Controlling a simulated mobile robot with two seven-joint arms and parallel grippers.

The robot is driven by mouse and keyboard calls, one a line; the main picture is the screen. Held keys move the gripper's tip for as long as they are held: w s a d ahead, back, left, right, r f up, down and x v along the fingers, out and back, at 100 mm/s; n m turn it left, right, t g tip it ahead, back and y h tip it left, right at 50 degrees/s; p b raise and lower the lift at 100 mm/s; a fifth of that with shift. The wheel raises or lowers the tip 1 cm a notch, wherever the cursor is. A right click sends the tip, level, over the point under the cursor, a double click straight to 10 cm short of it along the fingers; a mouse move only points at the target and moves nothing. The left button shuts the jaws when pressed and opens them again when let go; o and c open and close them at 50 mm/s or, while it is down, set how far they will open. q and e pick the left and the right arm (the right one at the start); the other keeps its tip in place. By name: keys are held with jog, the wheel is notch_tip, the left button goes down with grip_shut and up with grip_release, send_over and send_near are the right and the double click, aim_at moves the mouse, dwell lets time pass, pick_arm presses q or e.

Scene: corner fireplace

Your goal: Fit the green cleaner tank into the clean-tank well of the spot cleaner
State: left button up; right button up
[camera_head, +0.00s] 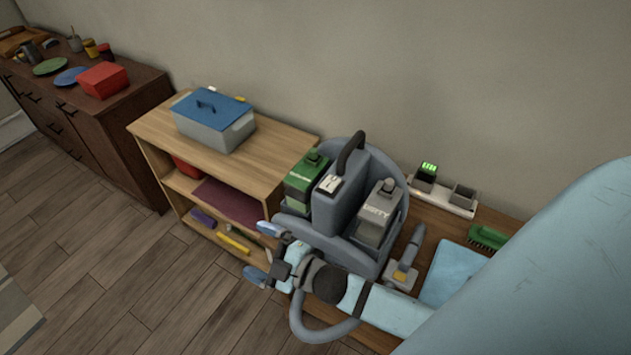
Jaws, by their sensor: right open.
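The spot cleaner (344,213) is grey with a black top handle and stands on a wooden surface. The green cleaner tank (303,184), with a dark green cap, is upright at its left side, in the clean-tank well's place. The tank's lower end is partly hidden, so I cannot tell whether it sits fully down. The grey dirty tank (376,220) is on the cleaner's right side. My right gripper (264,253) is open and empty, in front of and below the green tank, apart from it. My left gripper is not in view.
A grey hose (326,336) loops in front of the cleaner, partly behind my right arm. A grey nozzle (404,266), blue cloth (451,272), green brush (487,237) and charger (443,195) lie to the right. A shelf (262,150) with a blue-lidded box (214,120) stands left.

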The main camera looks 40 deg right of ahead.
jog(key=s+d+f+m+g+h, duration=0.5)
jog(key=s+f+m, duration=0.7)
jog(key=shift+f, duration=0.35)
